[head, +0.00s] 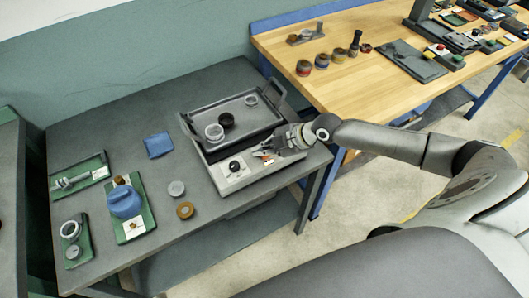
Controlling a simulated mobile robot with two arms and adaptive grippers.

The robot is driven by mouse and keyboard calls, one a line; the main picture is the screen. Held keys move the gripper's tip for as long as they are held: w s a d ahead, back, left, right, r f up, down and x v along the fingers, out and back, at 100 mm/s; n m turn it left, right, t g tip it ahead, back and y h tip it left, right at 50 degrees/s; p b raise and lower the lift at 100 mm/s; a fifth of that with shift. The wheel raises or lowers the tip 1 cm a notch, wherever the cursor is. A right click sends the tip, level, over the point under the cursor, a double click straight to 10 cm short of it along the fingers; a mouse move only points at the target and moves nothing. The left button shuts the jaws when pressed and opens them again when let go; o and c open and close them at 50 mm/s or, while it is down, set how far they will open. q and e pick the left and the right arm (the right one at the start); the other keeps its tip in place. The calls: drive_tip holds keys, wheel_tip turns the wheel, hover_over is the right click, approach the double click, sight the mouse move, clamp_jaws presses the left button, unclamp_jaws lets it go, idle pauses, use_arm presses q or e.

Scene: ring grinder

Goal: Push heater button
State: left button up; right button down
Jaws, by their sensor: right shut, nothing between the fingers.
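The heater (238,183) is a light grey box on the dark table. Its sloped front panel carries a black knob (234,166) on a white plate. To the right of the knob is a small orange-red spot, likely the button (266,157), partly covered by my gripper. My right gripper (262,152) comes in from the right and is shut and empty. Its tips are over the right part of the panel, very close to the button; I cannot tell whether they touch it. My left gripper is not in view.
A grey tray (256,128) with handles sits on the heater, holding ring-like parts and a black piece. Green boards (140,193) with fixtures, a blue cloth (158,145) and two small round parts lie to the left. A wooden bench (350,75) stands behind at right.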

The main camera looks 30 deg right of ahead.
idle(0.4)
drive_tip(key=shift+r, duration=0.3)
wheel_tip(320, 180, up, 6)
drive_tip(key=p, duration=0.4)
drive_tip(key=shift+p, duration=0.35)
idle(0.3)
